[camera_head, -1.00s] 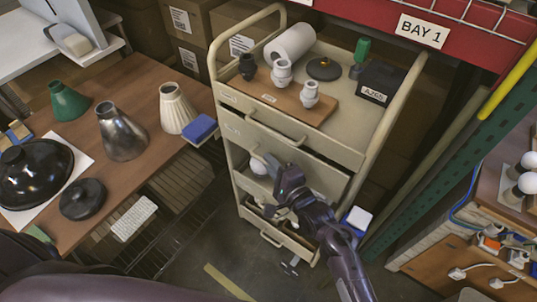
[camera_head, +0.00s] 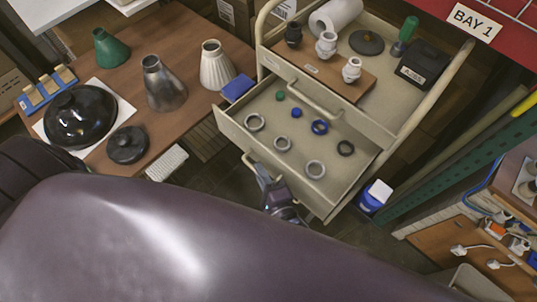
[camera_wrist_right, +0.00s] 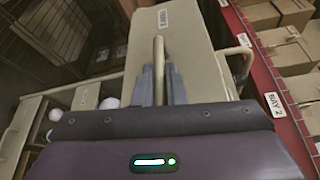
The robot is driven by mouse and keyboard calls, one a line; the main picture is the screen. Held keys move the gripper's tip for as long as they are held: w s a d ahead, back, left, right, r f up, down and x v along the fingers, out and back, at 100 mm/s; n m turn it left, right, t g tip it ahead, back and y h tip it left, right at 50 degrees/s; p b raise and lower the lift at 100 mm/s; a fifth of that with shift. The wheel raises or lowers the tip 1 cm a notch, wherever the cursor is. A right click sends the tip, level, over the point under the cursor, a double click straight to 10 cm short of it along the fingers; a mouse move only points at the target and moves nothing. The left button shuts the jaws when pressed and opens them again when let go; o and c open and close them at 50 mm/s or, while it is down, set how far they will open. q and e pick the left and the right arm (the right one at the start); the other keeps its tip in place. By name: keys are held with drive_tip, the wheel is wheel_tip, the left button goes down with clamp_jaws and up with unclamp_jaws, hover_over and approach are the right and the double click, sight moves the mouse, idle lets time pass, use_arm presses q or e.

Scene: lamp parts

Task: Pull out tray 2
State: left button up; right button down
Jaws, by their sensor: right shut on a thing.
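The pulled-out tray (camera_head: 229,122) of the beige cart juts toward me in the head view, below the upper drawer, with several rings and small round parts inside. My right gripper (camera_head: 272,189) is at the tray's front, partly hidden by my own arm. In the right wrist view my right gripper (camera_wrist_right: 161,88) is shut on the tray's bar handle (camera_wrist_right: 158,52). The front panel (camera_wrist_right: 195,65) bears a label (camera_wrist_right: 163,18) too small to read surely. My left gripper is not in view.
The cart's top holds white jars (camera_head: 326,45), a black box (camera_head: 422,66) and a paper roll (camera_head: 335,15). The upper drawer's handle (camera_head: 313,100) is above the open tray. A wooden table (camera_head: 190,57) with lampshades stands left. A blue container (camera_head: 373,197) is right of the tray.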

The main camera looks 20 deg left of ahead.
drive_tip(key=shift+s, duration=0.2)
drive_tip(key=c, duration=1.5)
unclamp_jaws()
drive_tip(key=b+v, duration=0.1)
drive_tip(key=v, duration=0.6)
drive_tip(key=shift+s+d, duration=0.2)
drive_tip(key=shift+d, duration=0.05)
